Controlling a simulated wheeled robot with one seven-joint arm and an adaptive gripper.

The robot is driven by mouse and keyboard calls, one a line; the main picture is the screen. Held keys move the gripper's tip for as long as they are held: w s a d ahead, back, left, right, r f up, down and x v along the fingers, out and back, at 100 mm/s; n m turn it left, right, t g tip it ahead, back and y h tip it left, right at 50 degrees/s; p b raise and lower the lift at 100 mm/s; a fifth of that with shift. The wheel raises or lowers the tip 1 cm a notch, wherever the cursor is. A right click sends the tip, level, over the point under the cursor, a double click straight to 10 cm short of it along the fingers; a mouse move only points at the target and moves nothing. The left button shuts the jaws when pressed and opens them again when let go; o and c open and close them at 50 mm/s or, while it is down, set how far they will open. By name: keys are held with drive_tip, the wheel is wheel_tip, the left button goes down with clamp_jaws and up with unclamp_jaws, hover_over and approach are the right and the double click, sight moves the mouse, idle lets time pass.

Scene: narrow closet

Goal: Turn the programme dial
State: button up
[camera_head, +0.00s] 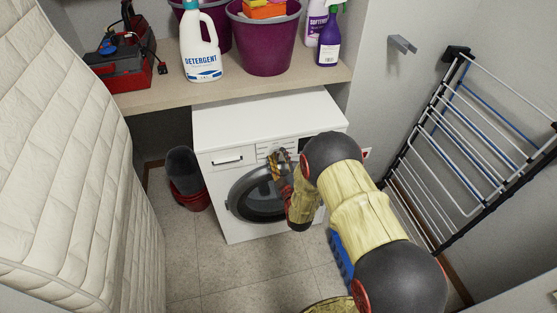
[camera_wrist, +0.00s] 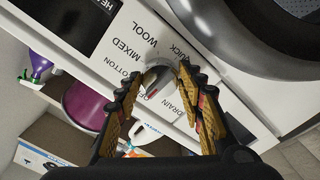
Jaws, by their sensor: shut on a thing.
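The programme dial (camera_wrist: 157,79) is a grey-white round knob on the washing machine's white panel. In the wrist view, labels WOOL, MIXED, COTTON, DRAIN and QUICK surround it, and a red mark shows on its lower side, between COTTON and DRAIN. My gripper (camera_wrist: 161,70) has one finger on each side of the dial and is shut on it. In the head view, my gripper (camera_head: 281,158) is at the upper front of the white washing machine (camera_head: 235,122), above the dark round door (camera_head: 255,195). The dial is hidden there behind my gripper and arm.
A shelf (camera_head: 150,98) above the machine holds a detergent bottle (camera_head: 200,45), purple buckets (camera_head: 264,40), a spray bottle (camera_head: 329,42) and a red toolbox (camera_head: 120,70). A mattress (camera_head: 70,150) stands at left, a drying rack (camera_head: 465,150) at right.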

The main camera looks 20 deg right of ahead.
drive_tip(key=shift+n, duration=0.3)
drive_tip(key=o, duration=1.1)
drive_tip(key=shift+o, duration=0.3)
drive_tip(key=s, duration=1.2)
